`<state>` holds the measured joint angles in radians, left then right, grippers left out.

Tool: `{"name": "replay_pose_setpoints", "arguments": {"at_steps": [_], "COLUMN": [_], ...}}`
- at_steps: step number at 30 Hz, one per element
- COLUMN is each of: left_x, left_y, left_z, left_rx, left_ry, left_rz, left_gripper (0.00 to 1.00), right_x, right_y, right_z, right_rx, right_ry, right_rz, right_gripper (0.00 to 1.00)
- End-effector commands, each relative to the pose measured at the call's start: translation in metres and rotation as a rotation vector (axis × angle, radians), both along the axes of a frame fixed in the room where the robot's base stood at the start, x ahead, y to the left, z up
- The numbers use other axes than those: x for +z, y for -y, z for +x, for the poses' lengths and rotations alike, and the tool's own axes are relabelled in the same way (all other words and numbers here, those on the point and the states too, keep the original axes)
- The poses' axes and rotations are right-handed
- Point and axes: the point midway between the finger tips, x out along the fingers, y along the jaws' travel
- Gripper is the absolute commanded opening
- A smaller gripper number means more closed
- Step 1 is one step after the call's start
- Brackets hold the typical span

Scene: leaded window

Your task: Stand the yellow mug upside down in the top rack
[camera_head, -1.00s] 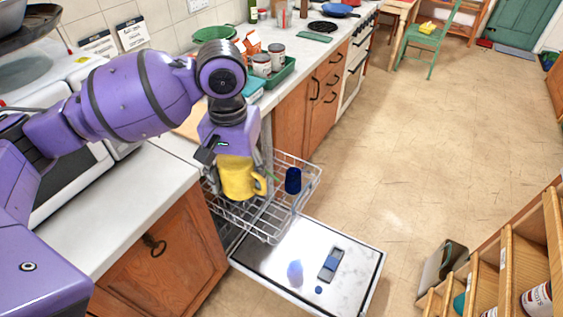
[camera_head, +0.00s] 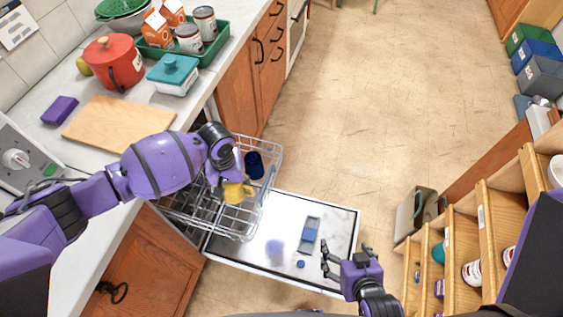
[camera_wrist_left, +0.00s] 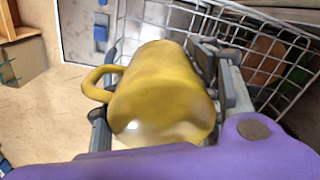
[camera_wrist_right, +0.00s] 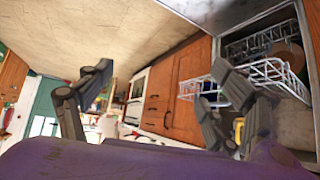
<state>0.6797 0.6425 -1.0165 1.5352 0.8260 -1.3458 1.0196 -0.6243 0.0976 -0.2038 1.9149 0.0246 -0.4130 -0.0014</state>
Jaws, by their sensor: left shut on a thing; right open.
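The yellow mug (camera_head: 238,193) is held over the pulled-out wire top rack (camera_head: 273,158) of the dishwasher. My left gripper (camera_head: 228,182) is above it. In the left wrist view the mug (camera_wrist_left: 160,95) lies between the two fingers of the left gripper (camera_wrist_left: 162,100), its handle sticking out to the left. A smooth closed surface faces that camera; I cannot see the mug's opening. Whether the mug touches the rack cannot be told. My right gripper (camera_head: 330,261) is open and empty over the lower edge of the dishwasher door.
A dark blue cup (camera_head: 254,165) stands in the rack, close to the mug.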

Motion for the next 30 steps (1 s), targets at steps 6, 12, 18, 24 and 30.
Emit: {"name": "replay_pose_setpoints", "arguments": {"at_steps": [6, 12, 18, 24, 30], "left_x": [-0.019, -0.038, -0.069, -0.094, -0.114], "left_y": [0.001, 0.001, 0.0, 0.001, 0.0], "left_z": [-0.004, -0.004, -0.008, -0.009, -0.008], "left_rx": [-0.007, -0.006, -0.007, -0.007, -0.008], "left_ry": [0.002, 0.001, -0.01, -0.011, -0.007], "left_rz": [-0.002, 0.0, 0.0, -0.001, 0.0], "left_gripper": [0.2, 0.2, 0.2, 0.2, 0.2], "right_x": [0.002, 0.005, -0.014, -0.029, -0.041], "right_y": [0.0, -0.001, 0.001, 0.008, 0.01], "right_z": [0.002, 0.007, -0.01, -0.022, -0.024], "right_rx": [0.001, 0.003, 0.0, -0.011, -0.014], "right_ry": [0.004, 0.014, -0.023, -0.046, -0.053], "right_rz": [-0.001, 0.0, -0.002, -0.013, -0.019], "right_gripper": [0.83, 0.83, 0.83, 0.83, 0.83]}}
